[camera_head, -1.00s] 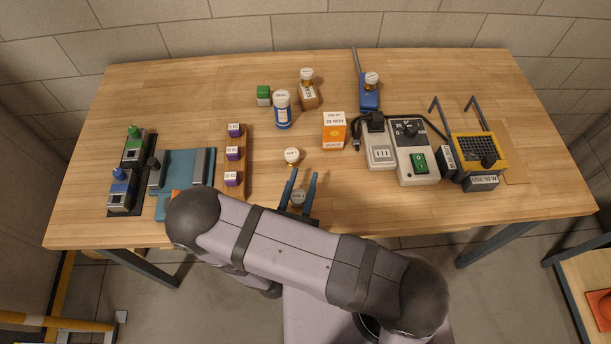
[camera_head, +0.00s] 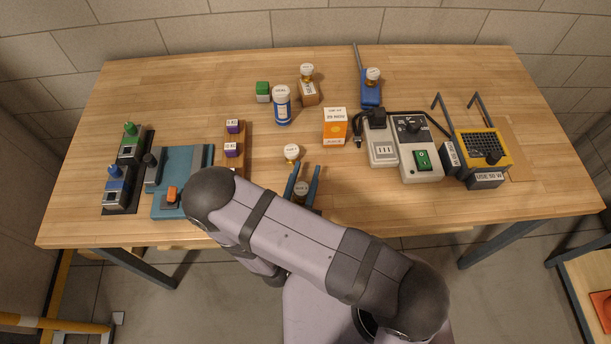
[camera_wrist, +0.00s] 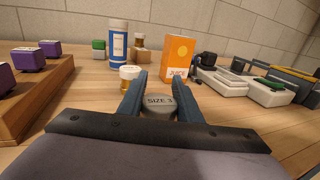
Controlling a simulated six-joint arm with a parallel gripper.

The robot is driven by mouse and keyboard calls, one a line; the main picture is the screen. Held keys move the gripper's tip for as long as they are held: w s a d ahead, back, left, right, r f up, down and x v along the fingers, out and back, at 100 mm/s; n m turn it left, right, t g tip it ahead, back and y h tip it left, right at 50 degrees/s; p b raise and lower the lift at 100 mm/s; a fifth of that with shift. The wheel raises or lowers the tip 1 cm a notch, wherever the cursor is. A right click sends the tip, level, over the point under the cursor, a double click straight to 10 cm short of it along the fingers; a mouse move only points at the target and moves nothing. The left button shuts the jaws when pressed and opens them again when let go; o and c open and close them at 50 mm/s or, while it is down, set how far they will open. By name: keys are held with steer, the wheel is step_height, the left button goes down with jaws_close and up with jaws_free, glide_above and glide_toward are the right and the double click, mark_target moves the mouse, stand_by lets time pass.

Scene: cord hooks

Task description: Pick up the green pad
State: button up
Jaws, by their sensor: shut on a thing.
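A small block with a green upper part and a pale base (camera_head: 263,92) stands at the back of the table, left of the blue-and-white bottle; it looks like the green pad. It also shows in the wrist view (camera_wrist: 99,48). My gripper (camera_head: 304,178) is at the front middle of the table, well apart from the green block. Its blue fingers are shut on a grey round-topped piece marked "SIZE 3" (camera_wrist: 159,101), which also shows in the head view (camera_head: 301,188). The lower part of that piece is hidden by my gripper.
A small white-capped bottle (camera_head: 291,153) stands just beyond my fingers. The blue-and-white bottle (camera_head: 282,107), an orange juice box (camera_head: 335,127) and a wooden block with a vial (camera_head: 308,92) stand farther back. A wooden rack with purple cubes (camera_head: 232,128) is left.

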mark_target(300, 196)
steer(key=shift+f, duration=0.15)
steer(key=o, duration=1.1)
steer(key=shift+v, duration=0.85)
steer(key=shift+o, duration=0.5)
steer(key=shift+v, duration=2.85)
